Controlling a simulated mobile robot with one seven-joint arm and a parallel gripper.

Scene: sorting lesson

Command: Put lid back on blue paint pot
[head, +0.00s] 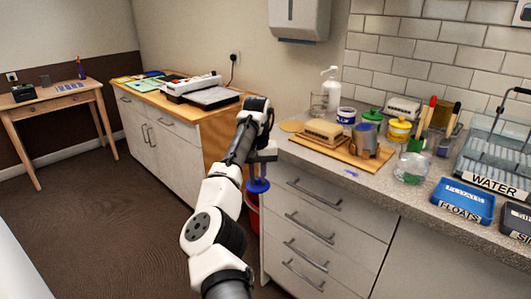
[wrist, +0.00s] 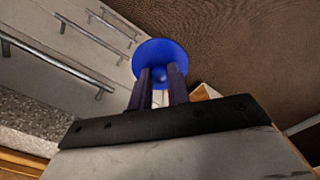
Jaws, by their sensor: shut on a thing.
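My gripper (head: 262,160) points down in front of the drawer unit, left of the counter's end, and is shut on a round blue lid (head: 258,186). In the wrist view the blue lid (wrist: 158,54) shows as a disc at the tips of my gripper's fingers (wrist: 163,85), with a small knob at its middle. The lid hangs clear of the counter, below its top. A white pot with a dark blue top (head: 346,115) stands at the back of the counter; it looks like the blue paint pot, but its opening is too small to make out.
Near it stand a green-lidded pot (head: 373,116), a yellow-lidded pot (head: 399,129), a sponge-like block (head: 325,131) and a grey-blue cup (head: 364,140) on a wooden board (head: 345,154). A red bucket (head: 252,218) is below.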

